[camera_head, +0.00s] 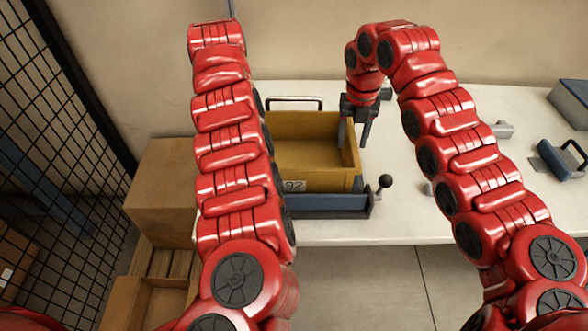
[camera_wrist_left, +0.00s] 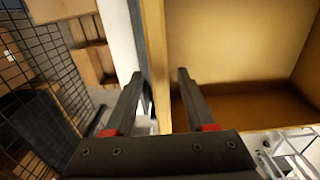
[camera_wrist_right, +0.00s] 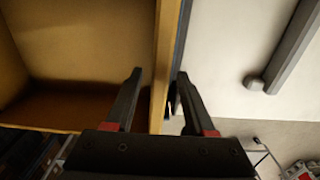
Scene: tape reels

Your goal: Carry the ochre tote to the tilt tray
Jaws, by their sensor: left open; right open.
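The ochre tote (camera_head: 300,180), open-topped and empty inside, sits upright on the blue tilt tray (camera_head: 325,203) on the white table. A black-knobbed lever (camera_head: 385,181) stands at the tray's right front corner. My right gripper (camera_head: 353,141) is open over the tote's right wall. In the right wrist view its fingers (camera_wrist_right: 159,74) stand on either side of that wall (camera_wrist_right: 166,60). My left gripper is hidden behind my left arm in the head view. In the left wrist view its open fingers (camera_wrist_left: 159,74) stand on either side of the opposite wall (camera_wrist_left: 154,45).
A cardboard box (camera_head: 160,190) and a black mesh fence (camera_head: 60,120) are at the left.

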